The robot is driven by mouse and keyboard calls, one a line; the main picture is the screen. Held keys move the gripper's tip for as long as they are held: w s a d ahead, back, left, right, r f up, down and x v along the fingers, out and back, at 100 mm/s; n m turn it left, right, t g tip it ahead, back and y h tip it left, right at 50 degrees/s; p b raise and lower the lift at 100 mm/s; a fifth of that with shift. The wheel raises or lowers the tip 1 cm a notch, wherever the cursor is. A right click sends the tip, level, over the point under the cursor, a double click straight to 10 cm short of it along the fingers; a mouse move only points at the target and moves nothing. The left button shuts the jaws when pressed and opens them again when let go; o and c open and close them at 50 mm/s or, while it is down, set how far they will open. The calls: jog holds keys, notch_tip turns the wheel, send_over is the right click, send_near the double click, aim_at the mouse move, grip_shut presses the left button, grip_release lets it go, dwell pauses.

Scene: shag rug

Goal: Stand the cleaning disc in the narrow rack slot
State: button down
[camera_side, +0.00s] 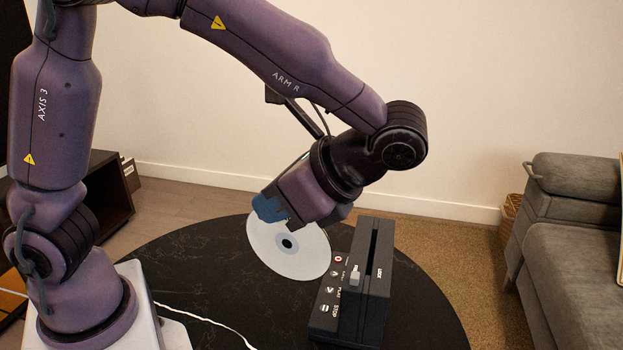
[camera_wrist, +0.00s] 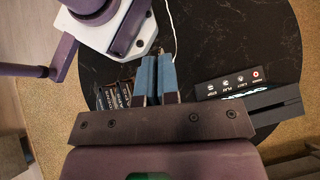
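The cleaning disc (camera_side: 305,258) is silver-white with a dark centre and hangs tilted in the side view, below my gripper (camera_side: 272,209). My gripper's blue fingers are closed on its upper edge. In the wrist view the two blue fingers of my gripper (camera_wrist: 156,72) are close together, and the disc is at most a thin edge between them. A small dark rack-like object (camera_wrist: 116,94) with lettered upright pieces lies left of the fingers there; its slots are too small to make out. In the side view it is hidden, apparently behind the disc and gripper.
A black player (camera_side: 368,285) with buttons and a tall slotted block stands close right of the disc; it also shows in the wrist view (camera_wrist: 243,100). The round black table (camera_side: 190,262) is mostly clear at left, with a white cable (camera_side: 208,322).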

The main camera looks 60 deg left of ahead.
jog(key=s+d+n, duration=0.1)
jog(key=s+d+n+h, duration=0.1)
jog(key=s, duration=0.1)
jog(key=shift+f+g+h, duration=0.1)
jog(key=shift+g+h, duration=0.2)
jog(key=shift+g, duration=0.1)
notch_tip(320, 180, down, 11)
jog(key=shift+t, duration=0.3)
jog(key=shift+w+h, duration=0.1)
jog(key=shift+h, duration=0.2)
jog(key=shift+f, duration=2.85)
jog(key=shift+f, duration=2.05)
jog(key=c, duration=1.3)
grip_release()
